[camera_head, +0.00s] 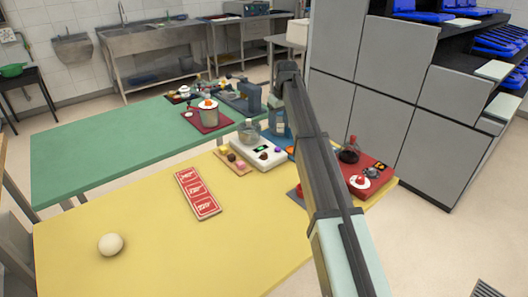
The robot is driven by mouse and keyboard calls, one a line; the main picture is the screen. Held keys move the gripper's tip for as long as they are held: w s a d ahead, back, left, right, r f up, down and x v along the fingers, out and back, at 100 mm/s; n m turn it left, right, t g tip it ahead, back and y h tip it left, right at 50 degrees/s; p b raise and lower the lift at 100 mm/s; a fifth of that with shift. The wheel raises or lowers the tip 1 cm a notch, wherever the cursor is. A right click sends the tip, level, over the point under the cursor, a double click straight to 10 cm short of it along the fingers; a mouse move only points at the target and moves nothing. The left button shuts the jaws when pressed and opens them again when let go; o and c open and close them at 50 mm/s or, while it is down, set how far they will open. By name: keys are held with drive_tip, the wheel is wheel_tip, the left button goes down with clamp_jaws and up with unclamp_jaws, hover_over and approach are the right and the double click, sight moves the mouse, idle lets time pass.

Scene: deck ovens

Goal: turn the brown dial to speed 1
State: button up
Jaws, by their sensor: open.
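A white device (270,164) stands near the back edge of the yellow table (150,270), left of my arm. A small brown dial (264,155) is on its top, near a dark display with green marks (260,148) and a purple knob (278,149). The dial's pointer and speed marks are too small to read. A glass vessel (249,132) is at the device's back left. My arm rises from the lower right, passing right of the device. My gripper cannot be made out; the arm appears to hide it.
A pale ball (110,244) is at front left. A red board (372,190) with a dark flask (350,152) stands right of my arm. Front-centre table is clear.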

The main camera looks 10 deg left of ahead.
drive_tip(key=r+n+g+h, duration=0.1)
drive_tip(key=g, duration=0.1)
hover_over(264, 153)
drive_tip(key=f, duration=1.3)
drive_tip(key=shift+s+f, duration=0.2)
drive_tip(key=shift+f, duration=0.05)
drive_tip(key=shift+c, duration=0.2)
drive_tip(key=c, duration=1)
